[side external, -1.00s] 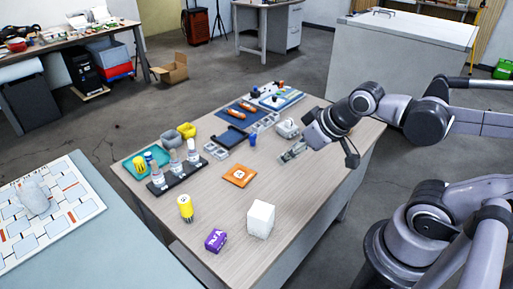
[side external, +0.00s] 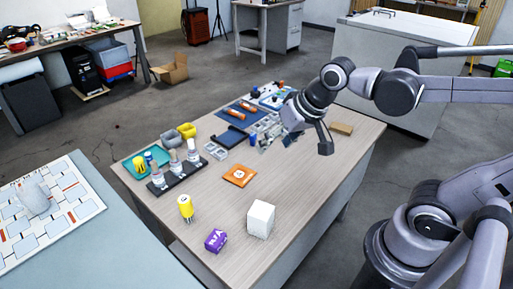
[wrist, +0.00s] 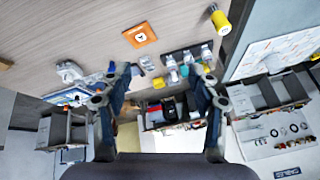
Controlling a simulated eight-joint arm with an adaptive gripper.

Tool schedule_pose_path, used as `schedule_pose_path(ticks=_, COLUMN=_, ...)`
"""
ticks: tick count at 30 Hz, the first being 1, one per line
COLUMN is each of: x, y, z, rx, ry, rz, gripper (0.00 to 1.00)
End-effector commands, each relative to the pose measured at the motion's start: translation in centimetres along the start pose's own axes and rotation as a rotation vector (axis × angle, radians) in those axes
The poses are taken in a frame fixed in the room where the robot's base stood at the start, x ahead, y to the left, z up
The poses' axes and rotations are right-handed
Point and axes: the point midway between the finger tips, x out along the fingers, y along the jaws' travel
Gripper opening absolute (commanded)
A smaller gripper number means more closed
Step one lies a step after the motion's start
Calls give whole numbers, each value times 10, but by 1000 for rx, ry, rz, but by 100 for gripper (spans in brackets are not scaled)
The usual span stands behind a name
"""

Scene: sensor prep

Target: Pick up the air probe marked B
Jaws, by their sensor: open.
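In the wrist view the rack's pieces (wrist: 187,58) show beyond the right finger. My gripper (wrist: 160,74) is open, with nothing between its fingers. In the side view my gripper (side external: 277,138) hangs over the far right part of the table, away from the rack, and hides some items there.
An orange tag (side external: 239,175), a white block (side external: 261,220), a purple item (side external: 215,240) and a yellow cylinder (side external: 185,207) stand nearer. A blue mat (side external: 238,113) lies behind. The table middle is mostly clear.

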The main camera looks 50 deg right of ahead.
Motion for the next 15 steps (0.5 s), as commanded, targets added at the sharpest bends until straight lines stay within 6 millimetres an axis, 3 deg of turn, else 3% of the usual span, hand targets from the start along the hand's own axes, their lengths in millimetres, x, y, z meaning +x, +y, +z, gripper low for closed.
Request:
schedule_pose_path(ticks=8, x=21, y=-49, z=-40, rx=429, ry=-130, rz=52, gripper=62)
schedule_pose_path(ticks=15, x=54, y=-92, z=-61, rx=798, ry=-212, rz=153, gripper=62)
